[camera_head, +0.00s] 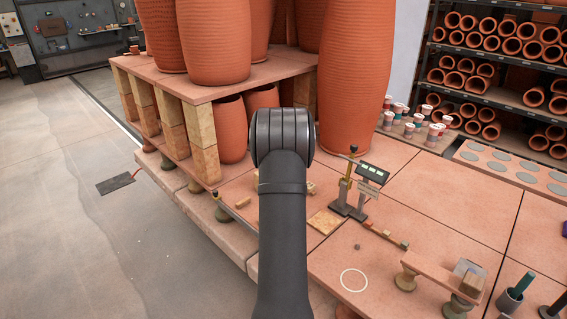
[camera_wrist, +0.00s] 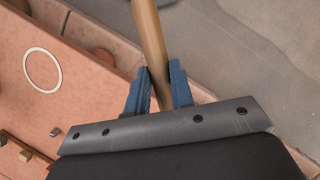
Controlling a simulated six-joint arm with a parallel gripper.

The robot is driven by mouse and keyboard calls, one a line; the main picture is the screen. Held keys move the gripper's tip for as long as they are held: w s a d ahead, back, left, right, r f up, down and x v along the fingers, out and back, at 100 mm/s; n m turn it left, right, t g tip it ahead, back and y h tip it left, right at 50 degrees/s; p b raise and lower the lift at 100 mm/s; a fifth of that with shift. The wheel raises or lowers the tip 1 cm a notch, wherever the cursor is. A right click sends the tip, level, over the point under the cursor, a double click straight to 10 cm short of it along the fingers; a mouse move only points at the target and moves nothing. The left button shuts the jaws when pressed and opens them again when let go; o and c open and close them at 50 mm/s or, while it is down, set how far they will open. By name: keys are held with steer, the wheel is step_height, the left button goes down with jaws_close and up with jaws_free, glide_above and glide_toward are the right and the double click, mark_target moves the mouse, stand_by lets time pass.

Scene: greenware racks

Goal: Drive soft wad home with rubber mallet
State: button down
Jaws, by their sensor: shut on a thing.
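My gripper (camera_wrist: 159,72) shows in the wrist view with its two blue fingers closed on a round wooden handle (camera_wrist: 149,30), taken to be the mallet's. The handle runs up out of the top of the picture, so the mallet's head is not seen. In the head view my arm hides the gripper and the handle. A small brown lump (camera_head: 357,247) lies on the terracotta slab near a white ring (camera_head: 354,280); it also shows in the wrist view (camera_wrist: 55,131). I cannot tell whether this lump is the soft wad.
A small stand with a lit display (camera_head: 372,174) stands right of my arm. A low bench (camera_head: 438,274) bears a block (camera_head: 469,278) at front right. A green-handled tool stands in a grey cup (camera_head: 509,301). Tall clay pots (camera_head: 356,75) stand behind. The slab around the ring is mostly clear.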

steer(key=s+d+r+m+g+h, duration=0.1)
steer(key=s+d+r+m+h, duration=0.2)
steer(key=d, duration=0.6)
steer(key=s+d+r+g+h, duration=0.1)
steer(key=s+d+r, duration=0.1)
steer(key=s+d, duration=0.5)
steer(key=s+d+r+m+h, duration=0.2)
steer(key=d+r, duration=0.1)
steer(key=d, duration=0.8)
steer(key=s+d+r+m+g+h, duration=0.4)
steer(key=s+d+r+g+h, duration=0.2)
steer(key=s+d+r, duration=1)
steer(key=s+d, duration=0.2)
steer(key=d, duration=0.1)
steer(key=shift+g, duration=0.4)
step_height(320, 180, down, 11)
steer(key=shift+r, duration=0.2)
